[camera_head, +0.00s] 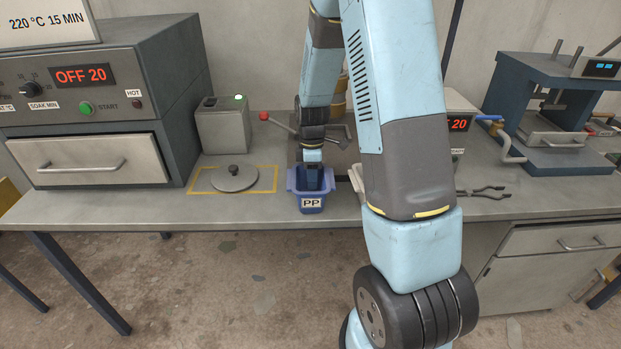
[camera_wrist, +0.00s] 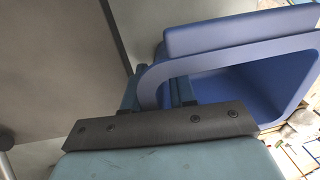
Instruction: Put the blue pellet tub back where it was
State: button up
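The blue pellet tub (camera_head: 312,203), with a white PP label, is upright near the front edge of the bench, right of a round grey lid. I cannot tell whether its base touches the bench. My gripper (camera_head: 312,172) points down at the tub from above and behind. In the wrist view the tub (camera_wrist: 235,45) fills the upper right, and its curved blue band runs between the fingers of my gripper (camera_wrist: 165,88). The gripper looks shut on this band, though the fingertips are partly hidden.
The round grey lid (camera_head: 234,178) lies inside a yellow outline (camera_head: 205,191) on the bench (camera_head: 250,212). An oven (camera_head: 90,110) and a grey box (camera_head: 222,125) stand left. Tongs (camera_head: 482,191) lie right, near a blue press (camera_head: 552,110). My arm hides part of the bench.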

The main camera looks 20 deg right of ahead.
jog(key=shift+o, duration=0.6)
notch_tip(320, 180, up, 12)
jog(key=w, duration=0.1)
jog(key=s+a+r+m+t, duration=0.1)
jog(key=s+r+m+t, duration=0.2)
jog(key=s+r+m, duration=0.6)
jog(key=s+r+m+t, duration=0.2)
jog(key=s+r, duration=0.3)
jog(key=s, duration=0.3)
jog(key=s+a+r+m+t, duration=0.1)
jog(key=s+r+m, duration=0.2)
jog(key=s, duration=0.5)
jog(key=shift+s+a+r+t, duration=0.25)
jog(key=shift+r+t, duration=0.15)
jog(key=shift+r, duration=0.45)
